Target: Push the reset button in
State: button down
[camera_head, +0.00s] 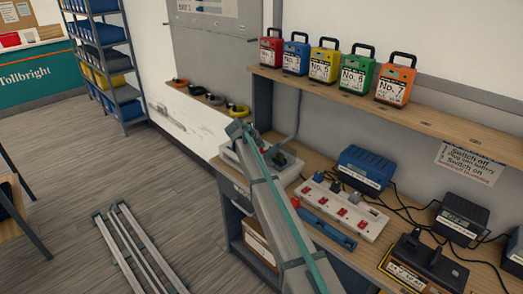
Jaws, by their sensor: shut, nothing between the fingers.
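I cannot make out a button marked reset. A white power strip (343,208) with several red switches lies on the wooden bench at right of centre. I cannot tell whether the dark parts belong to the unit.
A blue charger (366,170), a black charger (461,219) and a dark device (424,262) stand on the bench among black cables. Several coloured battery packs (323,64) line the shelf above. Metal rails (133,247) lie on the floor at left. Open floor (70,170) lies beyond.

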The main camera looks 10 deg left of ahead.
jog(key=shift+f, duration=0.5)
dwell(0.4)
jog(key=shift+r, duration=1.15)
jog(key=shift+r, duration=0.15)
jog(key=shift+r+p, duration=0.8)
jog(key=shift+r, duration=1.55)
